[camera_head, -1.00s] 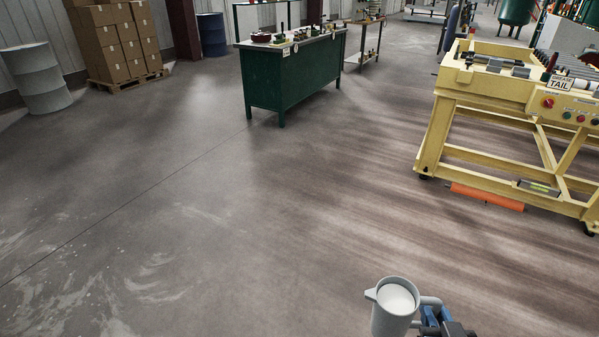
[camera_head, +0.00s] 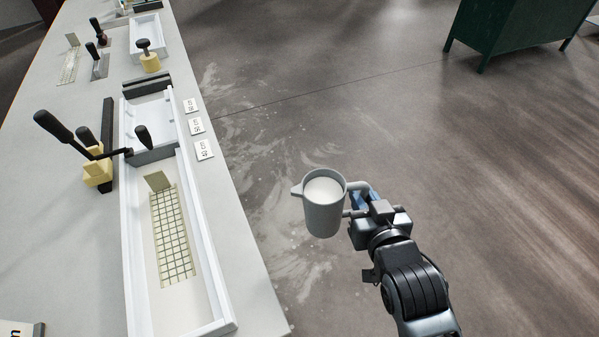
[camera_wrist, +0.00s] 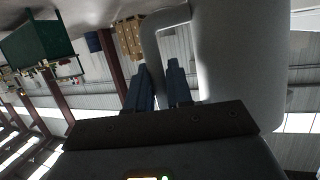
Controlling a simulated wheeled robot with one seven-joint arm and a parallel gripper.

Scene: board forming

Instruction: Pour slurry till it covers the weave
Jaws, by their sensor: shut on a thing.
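A grey jug (camera_head: 324,208) with white slurry (camera_head: 324,191) in it is held upright in the head view, its spout toward the left. My gripper (camera_head: 362,197) is shut on the jug's handle, right of the jug; the wrist view shows its blue fingers (camera_wrist: 160,85) at the handle (camera_wrist: 158,45). The jug is over the floor, right of the bench edge, apart from the white tray (camera_head: 217,290). The weave (camera_head: 172,240), a pale grid mesh with a tab at its far end, lies in the tray's near section. Its grid lines are plainly visible.
A grey divider (camera_head: 152,155) with a black handle crosses the tray. A yellow clamp with a long black lever (camera_head: 98,172) stands at its left. Length labels (camera_head: 204,149) lie along the bench (camera_head: 238,255). A green cabinet (camera_head: 515,30) stands far right; the floor between is clear.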

